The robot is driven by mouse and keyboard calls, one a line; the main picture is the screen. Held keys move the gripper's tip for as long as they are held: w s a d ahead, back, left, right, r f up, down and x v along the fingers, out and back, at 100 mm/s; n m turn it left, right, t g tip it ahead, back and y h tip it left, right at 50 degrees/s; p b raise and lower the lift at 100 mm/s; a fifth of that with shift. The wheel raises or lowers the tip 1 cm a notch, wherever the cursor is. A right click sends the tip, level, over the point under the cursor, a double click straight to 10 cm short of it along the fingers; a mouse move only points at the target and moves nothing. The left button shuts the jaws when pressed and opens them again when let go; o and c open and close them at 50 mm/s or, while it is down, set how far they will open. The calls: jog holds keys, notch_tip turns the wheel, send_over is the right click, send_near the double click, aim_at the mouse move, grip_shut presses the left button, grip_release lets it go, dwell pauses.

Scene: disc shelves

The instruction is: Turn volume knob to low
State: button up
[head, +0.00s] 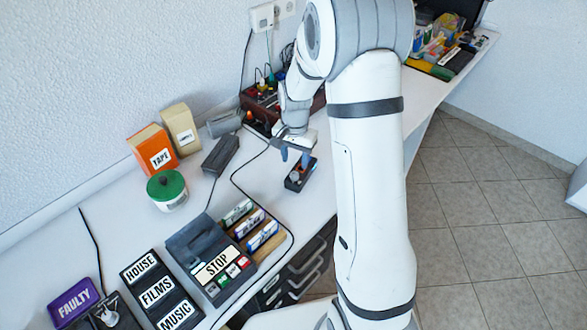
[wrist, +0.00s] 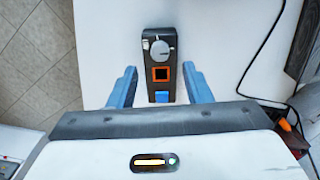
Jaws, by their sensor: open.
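The volume knob (wrist: 159,52) is a round grey-white dial at the far end of a narrow black control box (wrist: 150,80). The box also carries an orange-framed square (wrist: 160,73) and a blue square (wrist: 162,97). My gripper (wrist: 160,80) is open, with one blue finger on each side of the box's near part; the knob lies beyond the fingertips. In the head view my gripper (head: 293,157) is over the box (head: 301,176), and the knob is small there, its setting unreadable. In the wrist view any setting marks are too small to read.
A black cable (wrist: 262,50) runs on the table right of the box. In the head view, a deck labelled STOP (head: 213,262), small cassettes (head: 250,222), a green-lidded tub (head: 167,190) and a black adapter (head: 220,154) stand to the left. The white table around the box is mostly clear.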

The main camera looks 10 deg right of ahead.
aim_at(295, 174)
notch_tip(295, 174, down, 6)
jog(key=shift+r, duration=0.1)
jog(key=shift+c, duration=0.4)
grip_shut()
